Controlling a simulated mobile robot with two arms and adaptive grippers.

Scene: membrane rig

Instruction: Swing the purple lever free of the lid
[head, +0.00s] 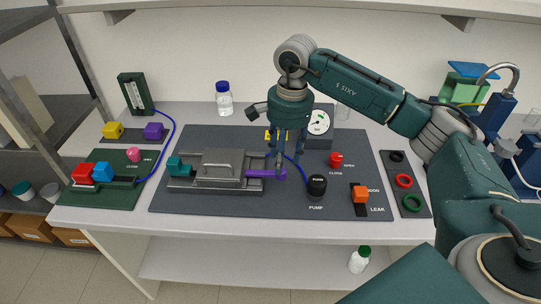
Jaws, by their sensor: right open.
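The purple lever (268,174) lies at the right end of the grey rig on the dark mat and points right. The grey lid (218,171) with its bar handle sits to the left of the lever. A teal block (177,165) is at the rig's left end. My right gripper (287,158) points down over the lever's right part, with its fingers open and close to it. I cannot tell whether they touch it. My left gripper is out of view.
A black pump knob (316,185), a red valve knob (336,159) and an orange leak switch (360,195) stand to the right of the lever. A round gauge (318,122) is behind. The mat's front strip is clear.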

